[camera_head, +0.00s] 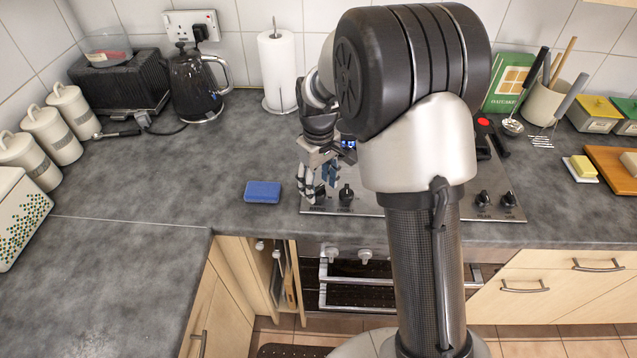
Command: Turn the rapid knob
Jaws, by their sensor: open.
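The hob (375,205) is a steel plate set in the grey worktop, with black knobs along its front edge. One knob (346,195) stands clear just right of my gripper. Another knob (320,192) is partly hidden by my gripper's fingers. Two more knobs, a left one (483,199) and a right one (508,200), are at the hob's right end. The labels are too small to read, so I cannot tell which knob is the rapid one. My gripper (313,190) is open and points down at the hob's front left corner; contact with the knob cannot be told.
A blue sponge (263,192) lies left of the hob. A kettle (196,85), a paper towel roll (278,70) and a toaster (120,85) stand at the back. My arm hides much of the hob's middle. The left worktop is mostly clear.

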